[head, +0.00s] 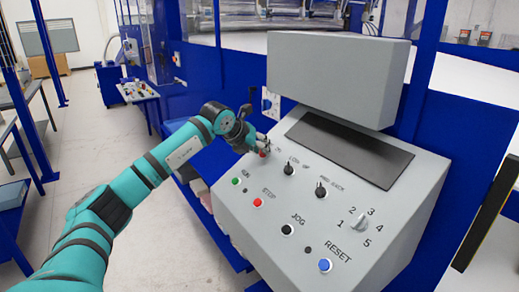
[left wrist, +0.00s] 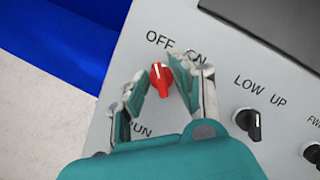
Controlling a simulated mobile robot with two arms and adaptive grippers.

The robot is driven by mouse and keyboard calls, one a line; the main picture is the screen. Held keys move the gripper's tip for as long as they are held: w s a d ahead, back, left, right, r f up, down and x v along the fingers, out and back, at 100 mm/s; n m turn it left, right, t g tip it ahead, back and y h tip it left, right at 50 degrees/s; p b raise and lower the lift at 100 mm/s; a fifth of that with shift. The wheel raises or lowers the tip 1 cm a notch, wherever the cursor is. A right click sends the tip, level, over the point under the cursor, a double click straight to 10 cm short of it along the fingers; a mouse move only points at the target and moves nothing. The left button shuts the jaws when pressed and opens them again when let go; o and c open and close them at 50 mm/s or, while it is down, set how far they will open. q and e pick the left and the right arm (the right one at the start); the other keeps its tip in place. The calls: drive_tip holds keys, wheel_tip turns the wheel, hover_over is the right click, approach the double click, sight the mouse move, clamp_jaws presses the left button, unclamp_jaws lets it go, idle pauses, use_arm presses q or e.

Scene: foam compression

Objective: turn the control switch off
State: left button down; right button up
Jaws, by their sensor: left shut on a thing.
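The control switch is a red rotary knob (left wrist: 160,77) with a white mark, under the labels OFF and ON at the panel's upper left corner. Its white mark appears to point up toward OFF. My left gripper (left wrist: 168,88) has its fingers on either side of the knob and is shut on it. In the head view the left gripper (head: 264,146) is at the panel's far left corner, and only a little red of the switch (head: 262,154) shows beneath it. The right gripper is not in view.
The grey sloped panel (head: 230,208) also bears LOW/UP (head: 289,169) and FWD/BACK (head: 321,190) knobs, a green RUN button (head: 236,181), red STOP (head: 257,202), black JOG (head: 288,230), blue RESET (head: 325,265) and a numbered dial (head: 359,222). A grey box (head: 335,80) overhangs the back.

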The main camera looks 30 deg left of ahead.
use_arm(q)
drive_tip(key=shift+r, duration=0.1)
drive_tip(key=c, duration=1.4)
unclamp_jaws()
drive_tip(key=v, duration=1.2)
drive_tip(key=shift+a, duration=0.1)
